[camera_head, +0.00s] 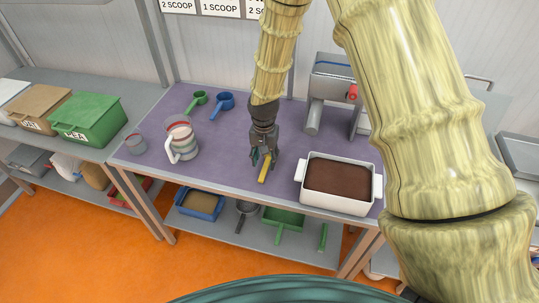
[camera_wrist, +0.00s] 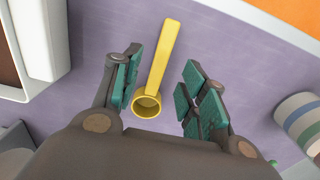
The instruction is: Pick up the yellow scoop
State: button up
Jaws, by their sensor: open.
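The yellow scoop (camera_head: 265,171) lies on the purple table top (camera_head: 225,165) near its front edge. In the wrist view the scoop (camera_wrist: 159,62) has its round cup (camera_wrist: 147,105) nearest my palm and its handle pointing away. My gripper (camera_head: 263,158) is above it in the head view. In the wrist view my gripper (camera_wrist: 163,90) is open, with one teal-padded finger on each side of the scoop's cup and lower handle. Neither finger visibly touches it. In the head view the cup is hidden by the gripper.
A white tray of brown material (camera_head: 338,205) stands close on the right. Green (camera_head: 196,100) and blue (camera_head: 223,102) scoops lie behind. A grey machine with a red knob (camera_head: 330,95) stands at the back.

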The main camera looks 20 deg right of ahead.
aim_at(264, 169)
jog(key=shift+s+a+f+p, duration=0.15)
jog(key=shift+f+p, duration=0.2)
jog(key=shift+f, duration=0.2)
jog(key=shift+f+p, duration=1.2)
jog(key=shift+f, duration=1.2)
grip_shut()
